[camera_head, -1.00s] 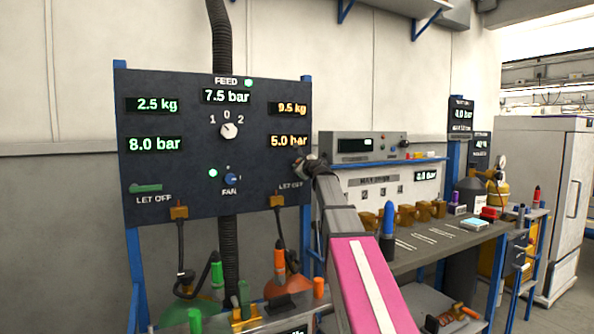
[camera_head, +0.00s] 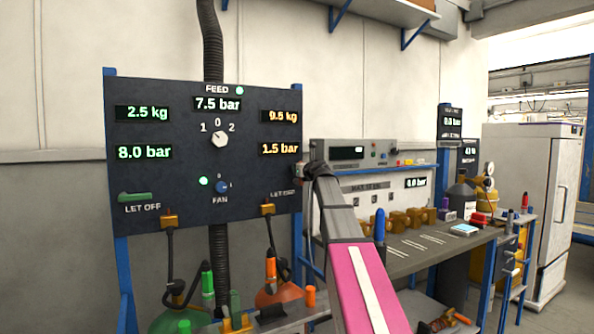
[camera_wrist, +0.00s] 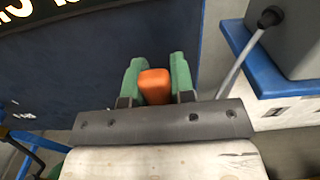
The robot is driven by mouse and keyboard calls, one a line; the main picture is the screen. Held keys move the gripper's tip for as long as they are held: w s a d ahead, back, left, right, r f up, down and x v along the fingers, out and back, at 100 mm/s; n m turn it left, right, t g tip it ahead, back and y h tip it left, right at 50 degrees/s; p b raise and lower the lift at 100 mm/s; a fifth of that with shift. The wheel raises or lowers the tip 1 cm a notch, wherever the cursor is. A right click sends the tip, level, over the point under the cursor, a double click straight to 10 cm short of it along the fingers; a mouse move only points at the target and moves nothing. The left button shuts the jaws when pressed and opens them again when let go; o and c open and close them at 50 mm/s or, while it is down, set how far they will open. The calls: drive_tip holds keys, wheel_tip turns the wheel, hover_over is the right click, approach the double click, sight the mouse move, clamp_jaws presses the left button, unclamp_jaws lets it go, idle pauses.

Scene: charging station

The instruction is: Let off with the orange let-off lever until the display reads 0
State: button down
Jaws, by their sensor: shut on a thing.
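The orange let-off lever (camera_wrist: 155,86) shows in the wrist view as an orange block between the two green fingers of my gripper (camera_wrist: 156,80). The fingers are shut on it. In the head view my own arm hides the lever and most of the gripper at the panel's right edge. The dark panel (camera_head: 190,180) carries the orange pressure display (camera_head: 280,149), which reads 1.5 bar. Above it the orange weight display (camera_head: 279,116) reads 9.5 kg. The right LET OFF label is partly visible beside my arm.
The green let-off lever (camera_head: 134,197) is at the panel's lower left, under the green display (camera_head: 144,152) reading 8.0 bar. A feed knob (camera_head: 219,140) and fan knob (camera_head: 222,187) sit mid-panel. A workbench (camera_head: 440,243) with brass parts stands to the right.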

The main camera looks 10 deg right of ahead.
drive_tip(key=shift+d+f, duration=0.1)
idle(0.5)
drive_tip(key=c, duration=1)
unclamp_jaws()
drive_tip(key=shift+o, duration=0.2)
drive_tip(key=shift+s, duration=0.1)
drive_tip(key=v, duration=1)
drive_tip(key=shift+s+d, duration=0.15)
drive_tip(key=shift+s, duration=0.1)
